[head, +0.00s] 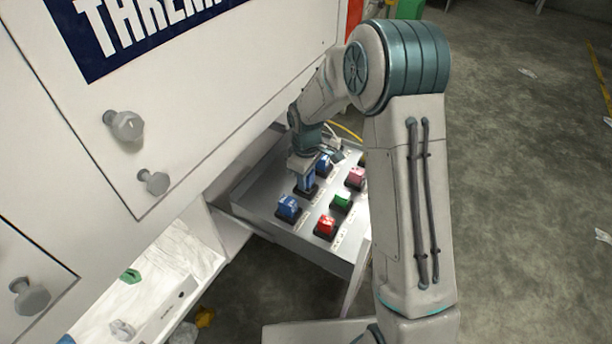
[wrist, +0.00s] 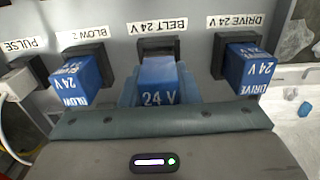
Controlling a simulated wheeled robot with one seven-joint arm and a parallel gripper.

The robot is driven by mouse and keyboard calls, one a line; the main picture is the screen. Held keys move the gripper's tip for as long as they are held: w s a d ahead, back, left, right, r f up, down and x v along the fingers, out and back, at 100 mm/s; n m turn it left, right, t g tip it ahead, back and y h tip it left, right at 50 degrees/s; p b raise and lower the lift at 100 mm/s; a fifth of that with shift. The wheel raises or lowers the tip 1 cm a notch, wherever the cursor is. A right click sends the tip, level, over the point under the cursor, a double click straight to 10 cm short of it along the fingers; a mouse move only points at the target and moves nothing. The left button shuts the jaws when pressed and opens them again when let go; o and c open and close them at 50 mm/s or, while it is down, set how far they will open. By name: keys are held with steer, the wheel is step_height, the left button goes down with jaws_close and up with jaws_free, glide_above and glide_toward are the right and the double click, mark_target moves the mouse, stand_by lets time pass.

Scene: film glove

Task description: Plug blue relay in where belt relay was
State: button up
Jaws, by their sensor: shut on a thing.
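The blue relay (wrist: 158,82), marked 24 V, is between the fingers of my gripper (wrist: 160,98) in the wrist view. It is lined up with the black socket (wrist: 158,46) under the BELT 24 V label (wrist: 181,24) and covers the socket's lower part. I cannot tell whether it is fully seated. In the head view my gripper (head: 304,166) points down at the panel, with the blue relay (head: 306,182) below it, over or in a black socket.
In the wrist view, a blue BLOW relay (wrist: 80,80) stands left and a blue DRIVE relay (wrist: 246,72) right, both close by. A PULSE socket (wrist: 22,76) has a white plug. In the head view, red (head: 326,225), green (head: 342,201) and pink (head: 355,177) relays share the panel (head: 262,205).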

steer(key=shift+f+b, duration=0.3)
steer(key=shift+f, duration=0.25)
steer(key=o, duration=1.2)
steer(key=shift+c, duration=0.2)
step_height(320, 180, up, 14)
steer(key=p, duration=0.4)
steer(key=shift+p, duration=0.4)
steer(key=shift+f, duration=0.1)
steer(key=s+d+r+m+t+p, duration=0.1)
steer(key=s+d+r+m+p, duration=0.2)
steer(key=s+r+p, duration=0.5)
steer(key=s+d+r+m+t+p, duration=0.1)
steer(key=s+d+r+m+p, duration=0.3)
steer(key=r, duration=1.2)
steer(key=s+d+r+m+p, duration=0.3)
steer(key=s+r+m+p, duration=0.1)
steer(key=s+r+p, duration=0.8)
steer(key=shift+s+d+r+m+t+p, duration=0.3)
steer(key=shift+d+r+t+p, duration=0.15)
steer(key=shift+p, duration=0.6)
